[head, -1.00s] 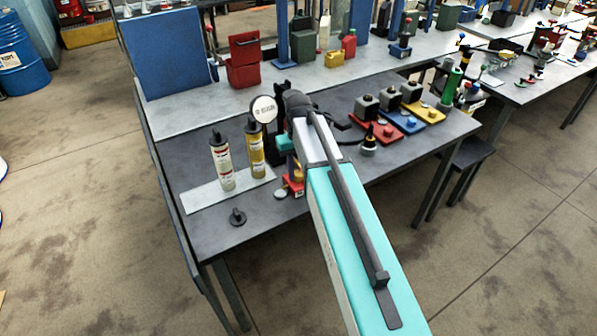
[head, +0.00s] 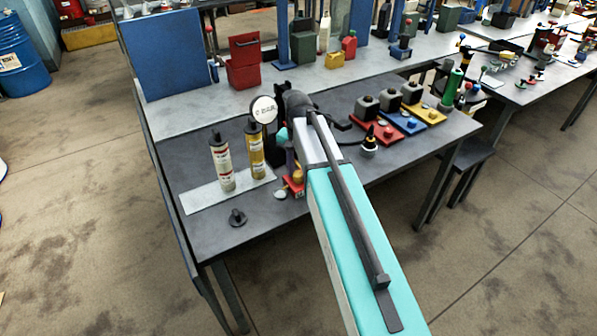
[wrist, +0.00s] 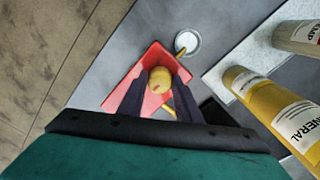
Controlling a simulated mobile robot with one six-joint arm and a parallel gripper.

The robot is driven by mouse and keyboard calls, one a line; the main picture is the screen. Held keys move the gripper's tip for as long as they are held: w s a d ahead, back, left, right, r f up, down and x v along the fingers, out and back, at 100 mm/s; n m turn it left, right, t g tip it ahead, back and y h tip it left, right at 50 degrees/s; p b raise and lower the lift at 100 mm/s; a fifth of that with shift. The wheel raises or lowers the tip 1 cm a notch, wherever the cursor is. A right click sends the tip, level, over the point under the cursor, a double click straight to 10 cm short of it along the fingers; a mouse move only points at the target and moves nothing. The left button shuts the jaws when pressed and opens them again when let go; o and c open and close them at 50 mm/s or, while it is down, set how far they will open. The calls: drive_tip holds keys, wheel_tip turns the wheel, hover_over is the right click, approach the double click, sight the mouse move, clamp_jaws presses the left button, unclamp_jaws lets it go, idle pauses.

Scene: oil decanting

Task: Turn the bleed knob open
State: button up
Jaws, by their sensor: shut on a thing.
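The bleed knob is a rounded yellow-orange knob (wrist: 160,79) on a red base (wrist: 151,62). In the wrist view my gripper (wrist: 158,86) has one dark finger on each side of the knob and is shut on it. In the head view the red base (head: 294,190) and the knob (head: 298,177) show just left of my arm, which hides part of them. A small round pale dish (wrist: 187,42) stands at the corner of the base, with a short yellow spout reaching over it. The knob's turn angle cannot be read.
Two bottles, one white (head: 222,165) and one yellow (head: 254,150), stand on a pale strip close to the base. A round gauge (head: 264,109) stands behind. A black cap (head: 237,217) lies in front. Red, blue and yellow plates with blocks are to the right.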

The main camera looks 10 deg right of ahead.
sight(299, 174)
idle(0.3)
drive_tip(key=o, duration=1.1)
drive_tip(key=shift+c, duration=0.2)
drive_tip(key=shift+r, duration=0.1)
wheel_tip(299, 174, up, 14)
drive_tip(key=p, duration=0.8)
drive_tip(key=shift+s+f, duration=0.15)
drive_tip(key=shift+f, duration=0.1)
